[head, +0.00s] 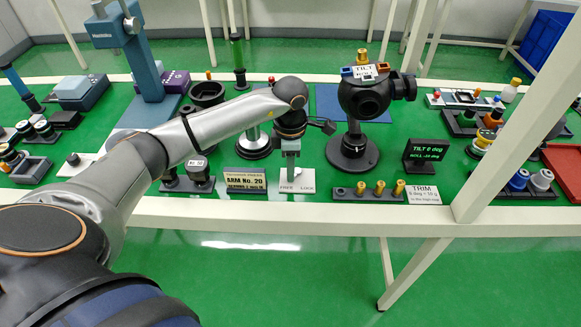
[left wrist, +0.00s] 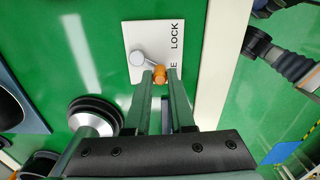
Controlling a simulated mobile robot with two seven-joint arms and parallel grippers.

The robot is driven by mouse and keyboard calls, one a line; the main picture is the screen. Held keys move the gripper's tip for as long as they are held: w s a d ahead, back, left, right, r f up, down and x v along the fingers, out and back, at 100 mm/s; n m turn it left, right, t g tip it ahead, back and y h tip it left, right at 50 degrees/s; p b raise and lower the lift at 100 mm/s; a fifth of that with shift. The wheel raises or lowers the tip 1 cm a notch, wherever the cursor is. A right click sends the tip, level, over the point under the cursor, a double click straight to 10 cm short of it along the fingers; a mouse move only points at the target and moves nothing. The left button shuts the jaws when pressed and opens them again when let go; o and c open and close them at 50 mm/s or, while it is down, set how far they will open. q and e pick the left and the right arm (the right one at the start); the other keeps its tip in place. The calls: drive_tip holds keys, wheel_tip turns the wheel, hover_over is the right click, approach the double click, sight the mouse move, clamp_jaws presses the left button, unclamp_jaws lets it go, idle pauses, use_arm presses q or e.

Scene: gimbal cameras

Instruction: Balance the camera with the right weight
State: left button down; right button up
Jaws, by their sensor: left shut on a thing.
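The camera (head: 368,97) is a dark round body with a TILT label, on a black stand. A brass weight (head: 362,54) sits on its top. A dark sign (head: 427,155) beside it reads TILT 0 deg and a negative ROLL. A rack (head: 345,193) in front holds 3 brass weights (head: 380,187). My left gripper (head: 290,172) is over the white FREE/LOCK plate (head: 297,186). In the left wrist view, its fingers (left wrist: 161,76) are shut on the orange knob (left wrist: 159,70) of a metal lever (left wrist: 143,60) on that plate. The right gripper is out of view.
A TRIM card (head: 422,194) stands right of the rack, and an ARM No. 20 sign (head: 244,181) left of the plate. A white post (head: 525,100) crosses the right side. Several dark and coloured parts crowd the green table. Bare green lies around the stand.

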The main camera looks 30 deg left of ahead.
use_arm(q)
drive_tip(key=shift+d+n, duration=0.1)
drive_tip(key=shift+n, duration=0.3)
drive_tip(key=n, duration=0.1)
drive_tip(key=d+n, duration=0.1)
drive_tip(key=shift+w+n, duration=0.1)
drive_tip(key=shift+n, duration=0.2)
drive_tip(key=n, duration=0.2)
drive_tip(key=n+p, duration=0.1)
drive_tip(key=shift+w+d+n, duration=0.3)
drive_tip(key=shift+d+n, duration=0.1)
drive_tip(key=n, duration=0.3)
drive_tip(key=shift+w+d, duration=0.35)
drive_tip(key=shift+w+d+n, duration=0.1)
drive_tip(key=shift+w+n, duration=0.1)
drive_tip(key=shift+n, duration=0.6)
drive_tip(key=shift+p, duration=0.3)
drive_tip(key=c, duration=0.8)
unclamp_jaws()
drive_tip(key=shift+o, duration=0.2)
